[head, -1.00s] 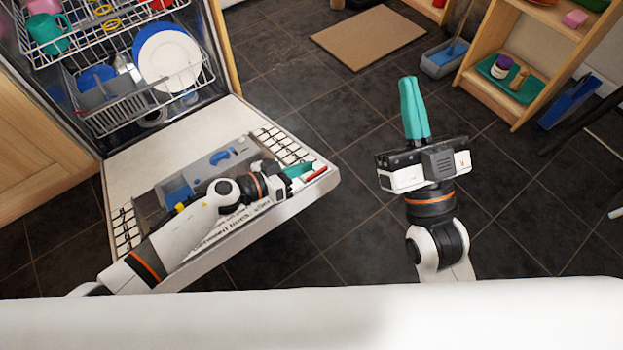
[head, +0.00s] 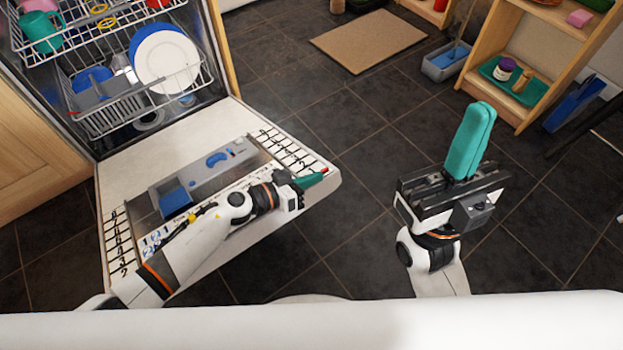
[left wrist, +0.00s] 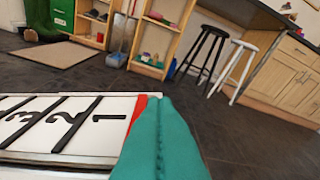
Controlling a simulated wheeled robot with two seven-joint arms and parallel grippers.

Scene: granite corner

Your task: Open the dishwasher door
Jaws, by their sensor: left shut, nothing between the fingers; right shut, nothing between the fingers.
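The dishwasher door (head: 182,140) is folded down and lies open, its inner face up, in front of the dishwasher's loaded racks (head: 135,85). My left gripper (head: 312,180) is shut and empty at the door's outer right corner, by a small red mark. In the left wrist view its teal fingers (left wrist: 162,140) are together beside the numbered edge of the door (left wrist: 60,125). I cannot tell whether they touch it. My right gripper (head: 472,140) is shut and empty, held over the floor to the right of the door, well apart from it.
A tan mat (head: 368,40) lies on the dark tiled floor. A wooden shelf (head: 520,60) with a green tray (head: 513,80) stands at the right, with a grey bin (head: 446,62) beside it. The wrist view shows a black stool (left wrist: 205,45). The middle floor is clear.

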